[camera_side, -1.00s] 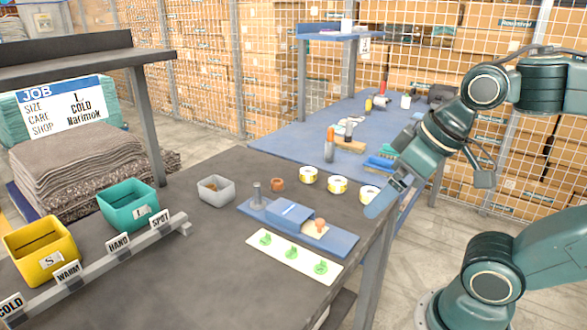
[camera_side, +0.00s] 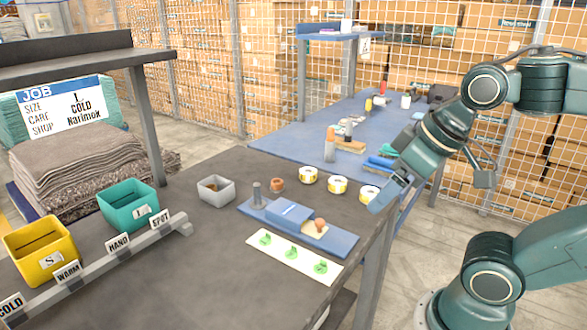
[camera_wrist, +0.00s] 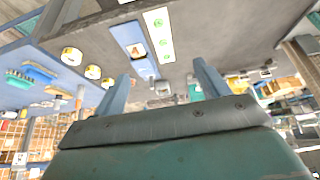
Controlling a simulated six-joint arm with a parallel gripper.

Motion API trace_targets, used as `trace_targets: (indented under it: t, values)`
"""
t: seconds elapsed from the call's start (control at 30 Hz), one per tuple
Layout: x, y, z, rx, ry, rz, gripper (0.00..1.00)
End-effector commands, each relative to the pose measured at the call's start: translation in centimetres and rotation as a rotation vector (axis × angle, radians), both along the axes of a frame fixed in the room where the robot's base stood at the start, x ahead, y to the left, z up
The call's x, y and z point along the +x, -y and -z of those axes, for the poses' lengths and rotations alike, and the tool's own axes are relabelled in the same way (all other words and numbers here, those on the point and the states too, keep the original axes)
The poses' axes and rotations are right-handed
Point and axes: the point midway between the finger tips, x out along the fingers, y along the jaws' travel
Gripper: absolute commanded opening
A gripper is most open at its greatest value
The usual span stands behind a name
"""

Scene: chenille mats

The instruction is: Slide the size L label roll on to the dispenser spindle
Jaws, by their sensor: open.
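Three white label rolls with yellow markings stand in a row on the dark table: a left one (camera_side: 308,175), a middle one (camera_side: 337,185) and a right one (camera_side: 370,193). Their size letters are too small to read. The dispenser (camera_side: 343,243) has a blue base, a blue block and an upright grey spindle (camera_side: 257,193) at its left end; the spindle is bare. My gripper (camera_side: 384,199) is at the table's right edge, close to the right roll and partly overlapping it in the side view. In the wrist view my gripper (camera_wrist: 160,70) is open and empty, with the rolls left of its fingers.
A cream strip with green marks (camera_side: 292,254) lies in front of the dispenser. A grey bin (camera_side: 216,190) and an orange-brown ring (camera_side: 277,184) are near the spindle. Bottles and brushes stand on the blue table (camera_side: 290,140) behind.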

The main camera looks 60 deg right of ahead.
Motion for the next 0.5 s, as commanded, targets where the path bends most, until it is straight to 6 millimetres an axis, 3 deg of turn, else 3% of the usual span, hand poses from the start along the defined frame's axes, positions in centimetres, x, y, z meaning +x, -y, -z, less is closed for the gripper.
trace_targets:
  t: [0.27, 0.5]
  values:
    - [1.1, 0.7, -0.4, 0.008, -0.022, 0.05, 0.74]
    - [4.1, 3.0, -1.3, 0.034, -0.084, 0.192, 0.74]
